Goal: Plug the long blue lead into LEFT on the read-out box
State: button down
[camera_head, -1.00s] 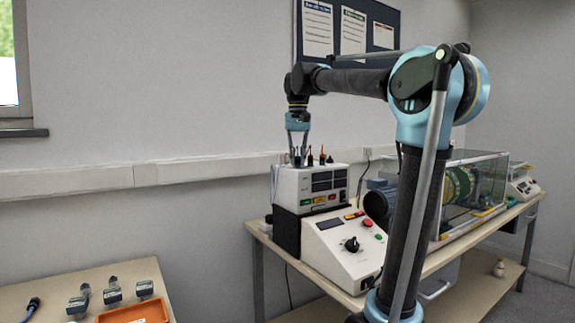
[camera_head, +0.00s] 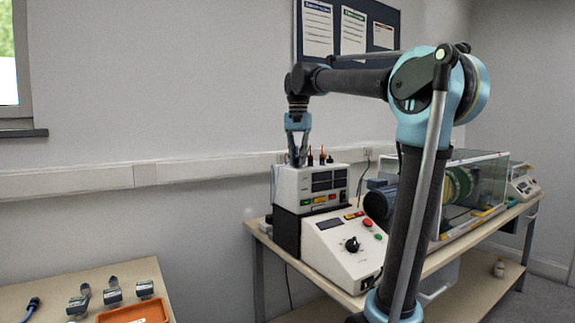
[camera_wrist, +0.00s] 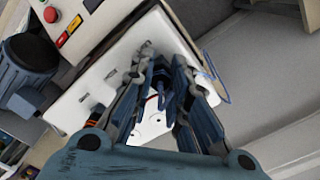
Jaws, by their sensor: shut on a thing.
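The read-out box (camera_head: 311,187) is a pale case with dark displays and coloured labels on its front, on the far bench. Its white top also shows in the wrist view (camera_wrist: 98,76). My gripper (camera_head: 297,161) points down at the left part of this top. In the wrist view my gripper (camera_wrist: 160,76) is shut on a dark blue plug (camera_wrist: 161,88) just over or at the top; the fingers hide whether it is seated. A thin blue lead (camera_wrist: 213,72) loops beside the right finger. The LEFT marking cannot be read.
Red and black plugs (camera_head: 322,156) stand up from the box top, right of my gripper. A control unit (camera_head: 345,246) with a knob and buttons stands in front. The near bench holds an orange tray (camera_head: 134,312), several small grey-black parts and a blue-ended item (camera_head: 31,307).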

jog(key=shift+m, duration=2)
jog(key=shift+m, duration=2)
jog(key=c, duration=1.5)
grip_release()
jog(key=shift+o, duration=0.2)
